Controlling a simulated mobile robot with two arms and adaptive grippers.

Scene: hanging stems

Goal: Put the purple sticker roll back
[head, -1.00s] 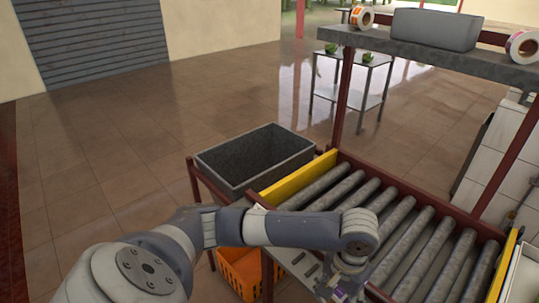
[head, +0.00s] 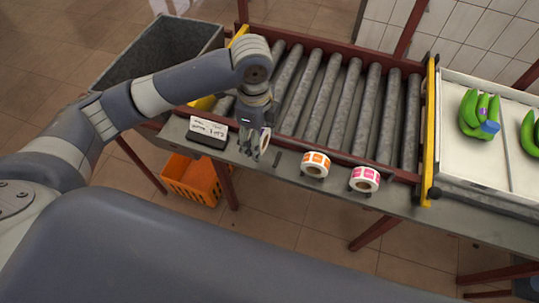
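My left gripper (head: 250,150) points down over the grey ledge at the front of the roller conveyor, between the label box and the orange sticker roll. A white roll with a trace of purple, the purple sticker roll (head: 264,142), is at its fingers, seen nearly edge-on and partly hidden by them. The gripper looks shut on it. I cannot tell whether the roll touches the ledge. The orange sticker roll (head: 315,164) and the pink sticker roll (head: 364,179) stand to the right on the ledge (head: 405,203). My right gripper is not in view.
A dark box with a white handwritten label (head: 208,131) lies left of the gripper. The roller conveyor (head: 345,100) is empty. A grey bin (head: 155,60) stands at the left, an orange crate (head: 192,180) below, and a white tray with green bananas (head: 478,112) at the right.

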